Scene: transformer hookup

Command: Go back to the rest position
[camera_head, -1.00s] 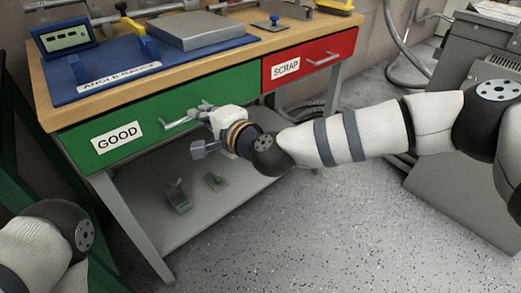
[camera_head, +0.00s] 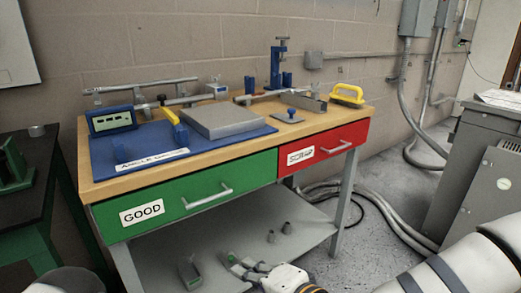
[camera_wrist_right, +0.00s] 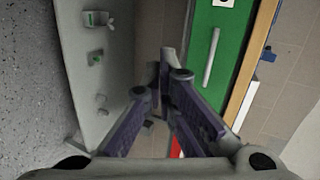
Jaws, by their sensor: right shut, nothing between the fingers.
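My right gripper (camera_head: 252,270) shows at the bottom of the head view, below and in front of the green GOOD drawer (camera_head: 238,184). In the right wrist view the fingers of the right gripper (camera_wrist_right: 166,72) meet at the tips with nothing between them. The green drawer (camera_wrist_right: 203,82) lies to the right of the fingers there, its handle clear of them. The drawer looks shut. Only a small dark and white part of my left arm shows at the bottom left of the head view. My left gripper is out of view.
The workbench (camera_head: 98,192) carries a blue angle gauge mat, a grey plate (camera_head: 222,120) and a yellow-handled block (camera_head: 348,95). The red SCRAP drawer (camera_head: 335,146) is beside the green one. Small parts lie on the lower shelf (camera_head: 318,226). A grey cabinet (camera_head: 488,170) stands right.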

